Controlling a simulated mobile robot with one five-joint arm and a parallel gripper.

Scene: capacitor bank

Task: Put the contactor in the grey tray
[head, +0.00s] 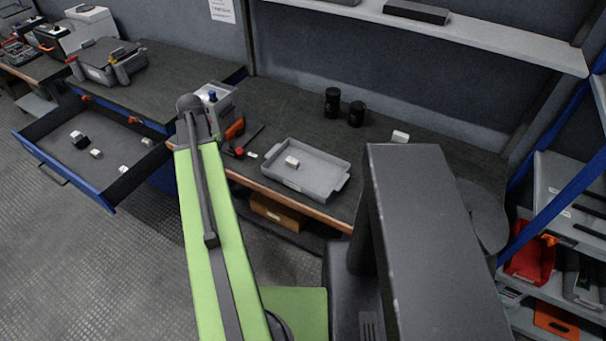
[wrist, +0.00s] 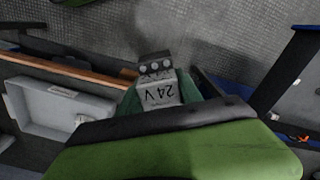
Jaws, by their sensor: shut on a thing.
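The contactor (wrist: 156,92), a small block with a pale body marked "24V" and a dark terminal end, shows in the wrist view. My gripper (wrist: 160,98) is shut on it, its dark green fingers at both sides. The head view shows my green arm reaching up and left, but I cannot make out the gripper or the contactor there. The grey tray (head: 318,186) lies on the bench right of my arm, with a small white block (head: 291,161) inside. The tray also shows at the left of the wrist view (wrist: 40,102), apart from the contactor.
An open blue drawer (head: 60,168) with several small parts is at the left. A clear bin (head: 222,99) and red-handled tools (head: 234,129) are beside my arm's end. Two black cylinders (head: 332,102) and a white block (head: 400,136) stand behind the tray. A shelf (head: 470,40) overhangs the bench.

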